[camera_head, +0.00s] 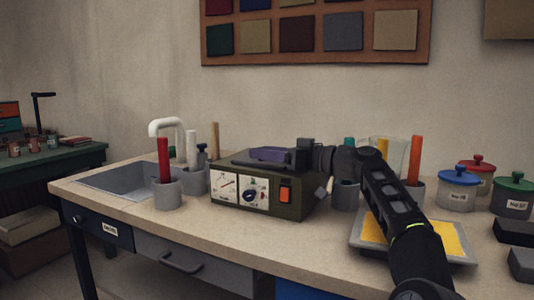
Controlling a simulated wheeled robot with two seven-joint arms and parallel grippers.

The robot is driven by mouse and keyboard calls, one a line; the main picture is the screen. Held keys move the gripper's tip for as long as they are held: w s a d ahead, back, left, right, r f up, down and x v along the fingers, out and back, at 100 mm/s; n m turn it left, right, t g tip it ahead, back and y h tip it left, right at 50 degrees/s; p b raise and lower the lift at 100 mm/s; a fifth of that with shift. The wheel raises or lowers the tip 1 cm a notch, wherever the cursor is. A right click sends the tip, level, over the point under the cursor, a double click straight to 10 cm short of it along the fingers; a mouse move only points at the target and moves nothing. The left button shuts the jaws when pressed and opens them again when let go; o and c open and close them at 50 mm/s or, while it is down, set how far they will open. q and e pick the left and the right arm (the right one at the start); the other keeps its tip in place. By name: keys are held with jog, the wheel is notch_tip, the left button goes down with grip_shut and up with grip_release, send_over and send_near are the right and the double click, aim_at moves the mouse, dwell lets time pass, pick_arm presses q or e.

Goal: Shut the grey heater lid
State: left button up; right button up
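The heater (258,196) is an olive-green box with two white dials and an orange switch, standing on the bench at the middle. Its dark grey top (238,159) looks low and roughly flat. A purple piece (262,154) shows on top. I cannot tell a separate raised lid or how far it is shut. My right gripper (303,153) is at the right end of the heater's top, its arm coming in from the lower right. It hides that end; its fingers and any contact are too dark to make out. My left gripper is out of view.
Grey cups with a red stick (163,160) and an orange stick (415,160) flank the heater. A tray with a yellow pad (449,243) lies under my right arm. Lidded jars (457,190) stand at the right. A sink (122,181) is at the left.

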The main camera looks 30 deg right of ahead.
jog(key=shift+b+v, duration=0.7)
jog(key=shift+v, duration=3.2)
